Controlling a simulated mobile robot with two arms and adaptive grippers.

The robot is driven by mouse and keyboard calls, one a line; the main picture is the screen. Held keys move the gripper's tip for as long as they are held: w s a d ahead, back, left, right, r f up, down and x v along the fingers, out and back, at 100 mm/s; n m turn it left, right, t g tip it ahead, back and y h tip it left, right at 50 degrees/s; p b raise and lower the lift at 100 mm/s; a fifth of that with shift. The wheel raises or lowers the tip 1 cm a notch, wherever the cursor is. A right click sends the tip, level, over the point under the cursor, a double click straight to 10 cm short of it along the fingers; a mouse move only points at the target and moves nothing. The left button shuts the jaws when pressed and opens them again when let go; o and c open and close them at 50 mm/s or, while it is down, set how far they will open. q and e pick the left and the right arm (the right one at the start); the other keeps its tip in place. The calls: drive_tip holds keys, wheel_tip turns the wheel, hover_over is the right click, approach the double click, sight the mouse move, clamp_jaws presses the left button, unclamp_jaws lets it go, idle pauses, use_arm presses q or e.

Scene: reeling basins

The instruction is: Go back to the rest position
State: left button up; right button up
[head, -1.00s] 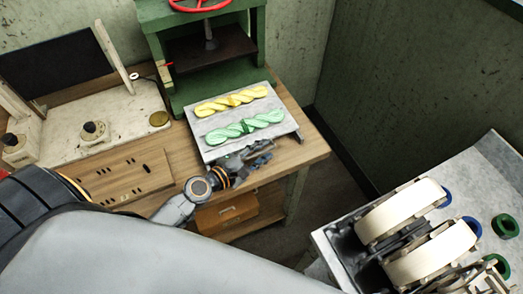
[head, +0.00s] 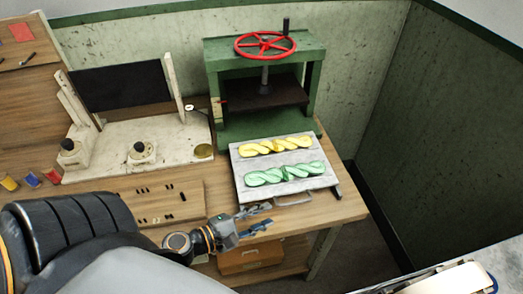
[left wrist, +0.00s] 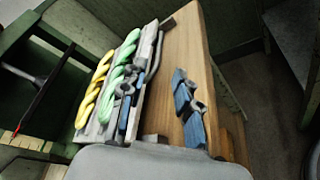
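My left gripper (head: 256,219) is open and empty, just in front of and left of the handle (head: 293,199) of a grey tray (head: 240,169). Its two fingers are spread apart, and they also show with blue pads in the left wrist view (left wrist: 157,112). A yellow twisted skein (head: 275,146) and a green twisted skein (head: 285,174) lie side by side on the tray. Both skeins also show at the left of the left wrist view. My left arm comes in across the bottom left of the head view. My right gripper is not in view.
A green press (head: 222,77) with a red handwheel (head: 265,45) stands behind the tray. A white stand with knobs (head: 112,150) and a slotted wooden board (head: 165,202) are to the left. An orange-brown box (head: 250,258) sits under the table. The floor right of the table is clear.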

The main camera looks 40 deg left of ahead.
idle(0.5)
use_arm(q)
drive_tip(key=s+d+f+m+g+h, duration=0.1)
drive_tip(key=s+d+m+g, duration=0.25)
drive_tip(key=d+m, duration=0.4)
drive_tip(key=s+d+f+m+g, duration=0.25)
drive_tip(key=d+m+g, duration=0.2)
drive_tip(key=m, duration=0.65)
drive_tip(key=s+a+r+m+g+y, duration=0.1)
drive_tip(key=s+a+m+g+y, duration=0.25)
drive_tip(key=a+y, duration=0.35)
wheel_tip(320, 180, down, 28)
drive_tip(key=s+a, duration=0.2)
drive_tip(key=s+a+f+g, duration=0.1)
drive_tip(key=s+a+f, duration=0.1)
drive_tip(key=s+f, duration=1.2)
drive_tip(key=shift+s+a+f+g, duration=0.25)
drive_tip(key=shift+s+f+g, duration=0.15)
drive_tip(key=shift+s, duration=0.8)
